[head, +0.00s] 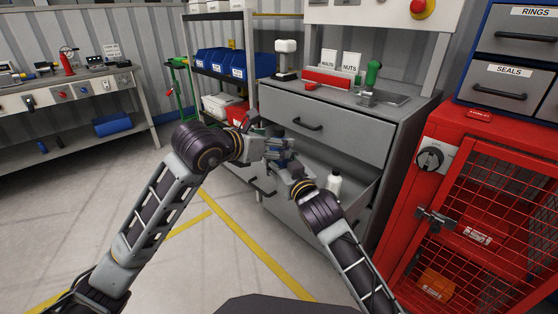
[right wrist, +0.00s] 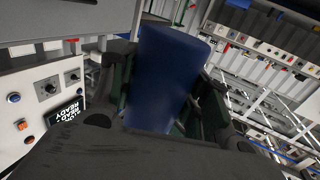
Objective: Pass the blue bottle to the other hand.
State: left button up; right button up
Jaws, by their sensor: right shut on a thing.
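The blue bottle (right wrist: 165,75) fills the middle of the right wrist view, between the two dark fingers of my right gripper (right wrist: 165,100). In the head view, my right gripper (head: 280,155) is small and dark, shut on the bottle in front of the grey cabinet; the bottle is hard to separate from it there. My left gripper (head: 254,136) is just left of my right gripper. Its fingers are small and partly lost against the background, so I cannot tell whether it is open or touches the bottle.
An open drawer (head: 352,196) of the grey cabinet (head: 340,128) holds a white bottle (head: 333,183), close to my right wrist. A shelf with blue bins (head: 221,62) stands behind. A red mesh cabinet (head: 480,200) is at the right. Floor at the left is clear.

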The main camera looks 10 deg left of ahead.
pick_arm(q)
jog(key=v, duration=0.9)
jog(key=shift+s, duration=0.15)
